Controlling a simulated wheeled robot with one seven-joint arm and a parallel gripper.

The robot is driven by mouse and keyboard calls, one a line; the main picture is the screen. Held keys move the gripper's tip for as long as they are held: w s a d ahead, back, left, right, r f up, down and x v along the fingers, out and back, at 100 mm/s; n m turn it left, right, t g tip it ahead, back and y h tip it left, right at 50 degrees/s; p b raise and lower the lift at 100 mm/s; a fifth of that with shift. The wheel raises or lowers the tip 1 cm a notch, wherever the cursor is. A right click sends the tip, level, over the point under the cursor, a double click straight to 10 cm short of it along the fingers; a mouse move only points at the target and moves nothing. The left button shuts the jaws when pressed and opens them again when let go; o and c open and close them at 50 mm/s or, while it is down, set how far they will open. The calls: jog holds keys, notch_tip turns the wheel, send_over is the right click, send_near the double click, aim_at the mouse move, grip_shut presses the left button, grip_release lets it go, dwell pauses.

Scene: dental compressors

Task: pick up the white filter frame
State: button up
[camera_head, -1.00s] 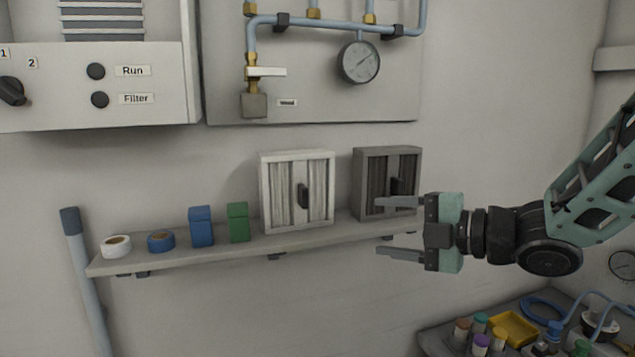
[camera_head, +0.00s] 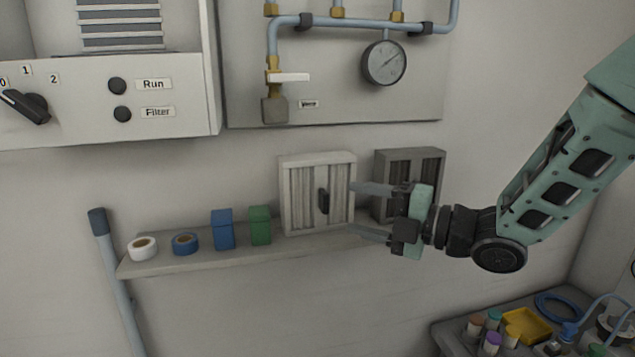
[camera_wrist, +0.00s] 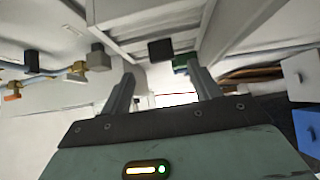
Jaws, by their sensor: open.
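The white filter frame (camera_head: 297,200) stands upright on the wall shelf, with pleated panels and a dark handle (camera_head: 323,201) on its front. My gripper (camera_head: 362,210) is open and empty, its fingers pointing left towards the right side of the white frame. Whether the fingertips touch it I cannot tell. In the wrist view, my gripper (camera_wrist: 163,82) has its two fingers spread, with the white filter frame (camera_wrist: 130,15) and its dark handle (camera_wrist: 160,50) beyond them. A dark grey filter frame (camera_head: 425,162) stands to the right, partly hidden behind my gripper.
Left of the white frame on the shelf (camera_head: 190,262) stand a green box (camera_head: 260,226), a blue box (camera_head: 223,230), a blue tape roll (camera_head: 186,244) and a white tape roll (camera_head: 142,249). A gauge and pipe panel (camera_head: 340,95) is above. A cluttered table (camera_head: 450,340) is lower right.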

aim_at(320, 196)
jog(key=p+x, duration=0.4)
jog(key=shift+w+a, duration=0.15)
jog(key=shift+a, duration=0.25)
jog(key=shift+w+a+f, duration=0.1)
jog(key=shift+w+a, duration=0.1)
jog(key=shift+a, duration=0.2)
jog(key=c, duration=1.1)
